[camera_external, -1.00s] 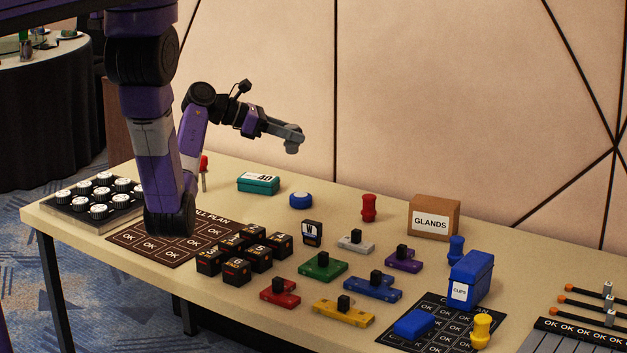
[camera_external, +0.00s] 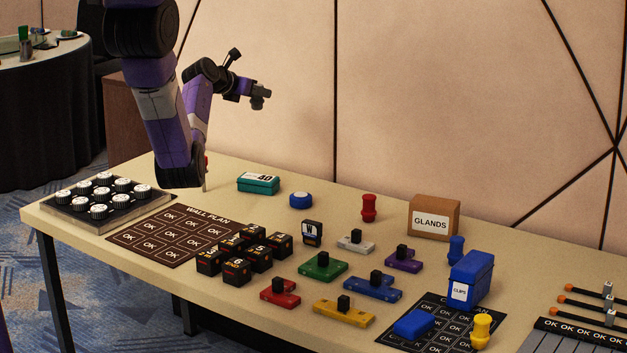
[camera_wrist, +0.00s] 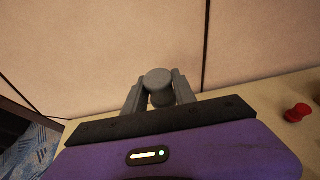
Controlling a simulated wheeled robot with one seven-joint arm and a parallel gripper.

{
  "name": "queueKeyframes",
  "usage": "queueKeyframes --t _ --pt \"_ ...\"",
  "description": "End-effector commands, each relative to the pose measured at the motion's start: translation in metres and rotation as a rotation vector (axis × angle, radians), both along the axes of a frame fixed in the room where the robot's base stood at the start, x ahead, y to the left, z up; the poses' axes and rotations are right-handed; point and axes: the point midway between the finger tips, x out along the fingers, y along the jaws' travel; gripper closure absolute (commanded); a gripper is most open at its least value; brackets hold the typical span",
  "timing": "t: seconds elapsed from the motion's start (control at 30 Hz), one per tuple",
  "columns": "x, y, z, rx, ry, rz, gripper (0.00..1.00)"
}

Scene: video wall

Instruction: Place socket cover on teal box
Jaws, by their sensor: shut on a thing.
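My gripper (camera_external: 260,99) is raised high above the back of the table, in front of the wall panels. In the wrist view my gripper (camera_wrist: 159,90) is shut on a grey, round, capped piece (camera_wrist: 158,77), which I take to be the socket cover. The piece sits between both fingers and is small and dark in the external view. The teal box (camera_external: 258,187), with a white label on top, stands at the back left of the table. In the external view the gripper appears above it, well apart. The teal box does not show in the wrist view.
A blue round button (camera_external: 301,200) and a red spool-shaped piece (camera_external: 369,208) stand right of the teal box. Black numbered cubes (camera_external: 240,258) and a brown wall plan mat (camera_external: 165,238) lie in front. A tray of white knobs (camera_external: 70,215) sits far left.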

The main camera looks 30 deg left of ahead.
Motion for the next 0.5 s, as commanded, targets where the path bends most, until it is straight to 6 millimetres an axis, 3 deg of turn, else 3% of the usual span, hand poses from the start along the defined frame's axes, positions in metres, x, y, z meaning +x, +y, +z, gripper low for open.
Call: queueKeyframes --t 0.17,0.5 --pt "0.000 0.003 -0.023 -0.012 -0.005 0.018 1.00" --pt "0.000 0.002 -0.106 -0.012 -0.006 0.016 1.00"
